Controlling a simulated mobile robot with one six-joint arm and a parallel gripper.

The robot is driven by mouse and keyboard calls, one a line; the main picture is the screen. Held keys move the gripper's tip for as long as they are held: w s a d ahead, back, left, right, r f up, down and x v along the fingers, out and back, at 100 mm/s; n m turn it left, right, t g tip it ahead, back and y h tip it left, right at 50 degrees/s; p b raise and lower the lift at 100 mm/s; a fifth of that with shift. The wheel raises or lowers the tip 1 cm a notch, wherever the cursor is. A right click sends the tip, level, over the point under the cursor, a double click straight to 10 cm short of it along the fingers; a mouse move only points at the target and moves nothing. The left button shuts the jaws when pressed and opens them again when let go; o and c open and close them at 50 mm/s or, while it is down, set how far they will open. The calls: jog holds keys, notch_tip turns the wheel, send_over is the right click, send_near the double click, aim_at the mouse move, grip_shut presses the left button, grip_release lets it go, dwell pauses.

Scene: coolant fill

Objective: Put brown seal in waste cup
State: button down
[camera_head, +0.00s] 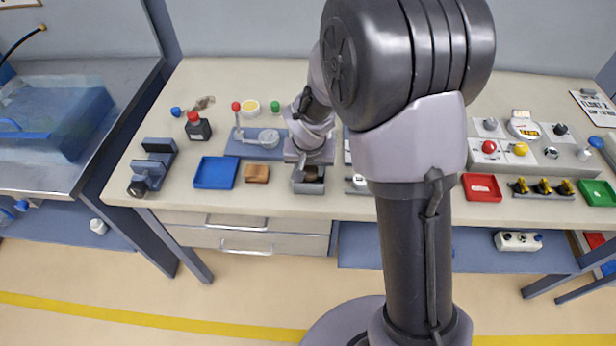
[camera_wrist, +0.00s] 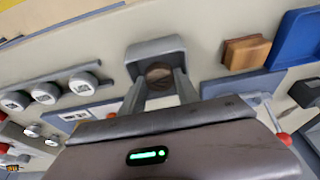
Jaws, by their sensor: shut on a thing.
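My gripper (camera_wrist: 162,82) is over a grey open-topped box (camera_wrist: 152,47) near the front edge of the bench, which looks like the waste cup. The box also shows in the head view (camera_head: 307,187). My gripper's fingers are shut on a dark brown round piece, the brown seal (camera_wrist: 158,72). The seal appears at or within the mouth of the box; its depth and whether it touches the box cannot be told. My wrist and fingers hide part of the box in the head view.
A brown wooden block (camera_head: 257,173) and a blue tray (camera_head: 215,172) lie just left of the box. A blue-grey plate (camera_head: 240,147) with a red-knobbed lever is behind them. My arm hides the bench to the right. A red tray (camera_head: 482,188) lies farther right.

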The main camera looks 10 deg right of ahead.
jog(key=shift+f, duration=0.8)
jog(key=shift+w+r, duration=0.1)
jog(key=shift+r, duration=0.05)
jog(key=shift+f, duration=0.2)
jog(key=c, duration=1.2)
grip_release()
jog(key=shift+r, duration=0.1)
jog(key=shift+o, duration=0.2)
